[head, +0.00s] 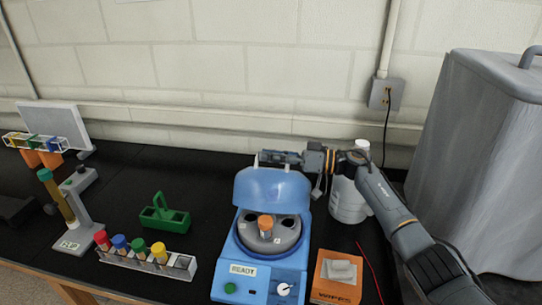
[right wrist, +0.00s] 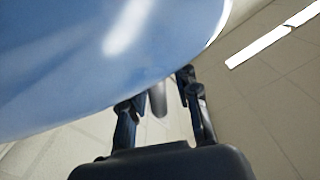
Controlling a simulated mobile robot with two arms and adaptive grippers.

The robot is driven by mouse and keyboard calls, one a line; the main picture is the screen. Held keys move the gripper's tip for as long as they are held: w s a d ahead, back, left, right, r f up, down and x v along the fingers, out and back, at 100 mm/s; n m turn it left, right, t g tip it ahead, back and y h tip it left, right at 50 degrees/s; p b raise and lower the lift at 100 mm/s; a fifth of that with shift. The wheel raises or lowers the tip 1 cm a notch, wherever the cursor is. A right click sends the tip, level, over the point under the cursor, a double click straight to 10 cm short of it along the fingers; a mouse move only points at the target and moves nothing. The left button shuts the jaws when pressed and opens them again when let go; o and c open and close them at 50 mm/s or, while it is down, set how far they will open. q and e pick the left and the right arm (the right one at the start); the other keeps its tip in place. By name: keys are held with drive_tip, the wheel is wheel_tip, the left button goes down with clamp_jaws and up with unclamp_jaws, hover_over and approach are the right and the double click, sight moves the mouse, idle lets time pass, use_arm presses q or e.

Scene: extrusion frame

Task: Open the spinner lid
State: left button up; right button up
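The blue spinner (head: 262,262) stands on the black bench. Its blue lid (head: 270,188) is raised, tilted up at the back of the bowl. The grey rotor (head: 268,236) shows below it with an orange-capped tube in it. My right gripper (head: 270,158) is at the lid's top edge. In the right wrist view the lid (right wrist: 90,60) fills the upper left, and my right gripper (right wrist: 160,105) has its fingers apart, with a small grey piece between them. I cannot tell whether the fingers touch it. My left gripper is not in view.
A rack of capped tubes (head: 148,262) and a green carrier (head: 164,216) stand left of the spinner. An orange box (head: 336,277) is at its right front, a white bottle (head: 347,200) behind right. A large grey covered thing (head: 490,150) fills the far right.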

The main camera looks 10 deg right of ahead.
drive_tip(key=v, duration=1.2)
